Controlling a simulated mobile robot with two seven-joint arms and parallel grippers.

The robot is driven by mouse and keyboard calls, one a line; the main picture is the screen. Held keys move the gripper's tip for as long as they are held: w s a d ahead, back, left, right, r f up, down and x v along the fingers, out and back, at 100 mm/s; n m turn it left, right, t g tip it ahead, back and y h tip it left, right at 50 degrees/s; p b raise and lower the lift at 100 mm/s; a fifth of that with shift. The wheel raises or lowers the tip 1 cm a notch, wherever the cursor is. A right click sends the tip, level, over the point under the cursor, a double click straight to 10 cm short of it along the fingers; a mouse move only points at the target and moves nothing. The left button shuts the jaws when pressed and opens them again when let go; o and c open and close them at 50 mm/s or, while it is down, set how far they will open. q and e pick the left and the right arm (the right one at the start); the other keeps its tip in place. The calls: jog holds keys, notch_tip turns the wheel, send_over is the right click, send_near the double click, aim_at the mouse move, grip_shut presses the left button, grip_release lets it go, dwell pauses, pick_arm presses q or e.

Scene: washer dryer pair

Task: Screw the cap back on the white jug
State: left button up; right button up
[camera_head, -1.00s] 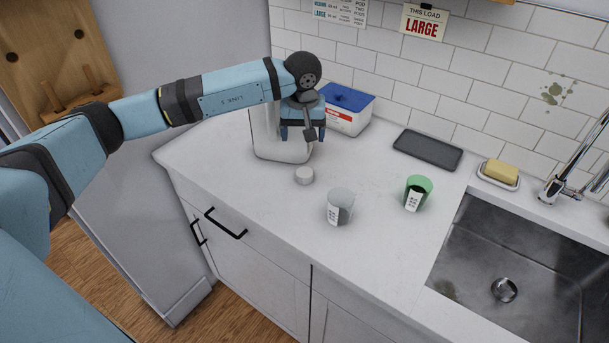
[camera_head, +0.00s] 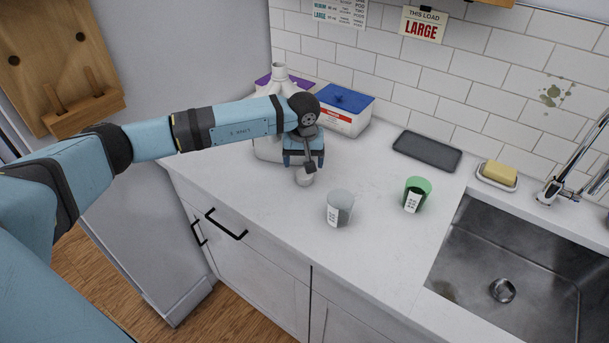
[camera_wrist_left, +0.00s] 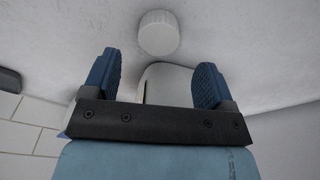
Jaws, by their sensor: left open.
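The white jug (camera_head: 268,150) stands upright on the counter behind my left arm, which hides its middle; its bare neck (camera_head: 279,73) rises above the arm. The small white cap (camera_head: 304,179) lies on the counter in front of the jug. It also shows in the left wrist view (camera_wrist_left: 158,33), beyond my fingertips and roughly centred between them. My left gripper (camera_head: 304,167) is open and empty, close above the cap; its two blue fingers show apart in the left wrist view (camera_wrist_left: 156,72). I cannot tell if they touch the cap. My right gripper is out of view.
A clear cup (camera_head: 340,207) and a green cup (camera_head: 417,194) stand to the right of the cap. A blue-lidded box (camera_head: 345,112) and a purple-topped box stand behind. A dark tray (camera_head: 428,150), soap (camera_head: 499,173) and sink (camera_head: 520,265) are further right.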

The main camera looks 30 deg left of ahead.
aim_at(304, 173)
pick_arm(q)
jog(key=shift+f, duration=0.3)
notch_tip(304, 173, down, 5)
jog(key=shift+w+r+p, duration=0.1)
jog(key=shift+r+p, duration=0.05)
jog(key=shift+p, duration=0.5)
jog(key=c, duration=1)
